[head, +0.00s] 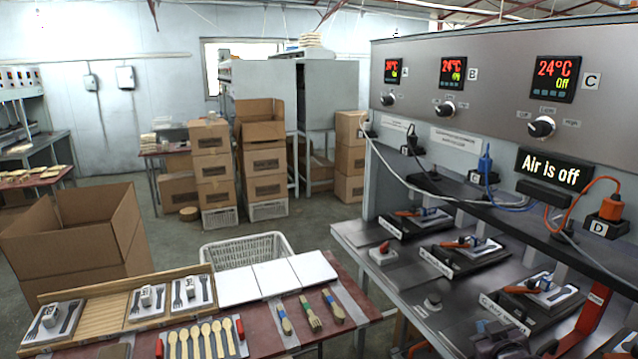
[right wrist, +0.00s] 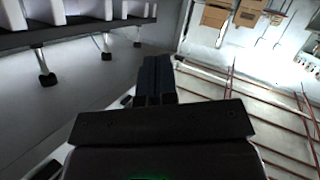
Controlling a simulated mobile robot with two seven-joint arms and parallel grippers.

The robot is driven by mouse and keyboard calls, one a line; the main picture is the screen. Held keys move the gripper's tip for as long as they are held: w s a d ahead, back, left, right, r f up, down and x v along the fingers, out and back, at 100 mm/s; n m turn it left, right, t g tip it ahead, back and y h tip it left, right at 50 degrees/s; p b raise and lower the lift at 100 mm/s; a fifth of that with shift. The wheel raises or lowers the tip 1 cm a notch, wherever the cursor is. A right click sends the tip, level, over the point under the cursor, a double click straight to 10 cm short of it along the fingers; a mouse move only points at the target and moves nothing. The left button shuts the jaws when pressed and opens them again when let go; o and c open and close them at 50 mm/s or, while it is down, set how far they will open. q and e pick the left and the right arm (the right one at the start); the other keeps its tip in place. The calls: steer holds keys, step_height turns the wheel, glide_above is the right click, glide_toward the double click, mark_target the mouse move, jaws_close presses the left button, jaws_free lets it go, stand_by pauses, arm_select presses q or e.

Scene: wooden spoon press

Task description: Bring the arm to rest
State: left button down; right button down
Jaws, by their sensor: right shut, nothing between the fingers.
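My right gripper (right wrist: 155,82) shows in the right wrist view, its two dark fingers pressed together with nothing between them. It is in open air and touches nothing that I can see. The wrist picture looks upside down, with cartons (right wrist: 235,15) at its top and red roof beams at its lower right. In the head view I cannot make out the right gripper clearly. My left gripper is in neither view.
The press bench (head: 395,265) stands at the right, under a control panel (head: 490,60) with three temperature displays. A sign (head: 548,170) reads "Air is off". A red table (head: 350,290) holds wooden cutlery and a wooden tray (head: 105,300). An open carton (head: 75,235) stands left.

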steer(key=s+a+f+g, duration=0.1)
steer(key=s+a+f, duration=0.1)
steer(key=s+f, duration=0.3)
steer(key=s+a+f+m+g, duration=0.1)
steer(key=s+a+f, duration=0.2)
steer(key=s, duration=1.1)
steer(key=s+a+f+m+y+b, duration=0.1)
steer(key=s+a+f, duration=0.2)
steer(key=s+f, duration=0.6)
steer(key=shift+s+a+g, duration=0.15)
steer(key=shift+a+g, duration=0.05)
steer(key=shift+g, duration=0.2)
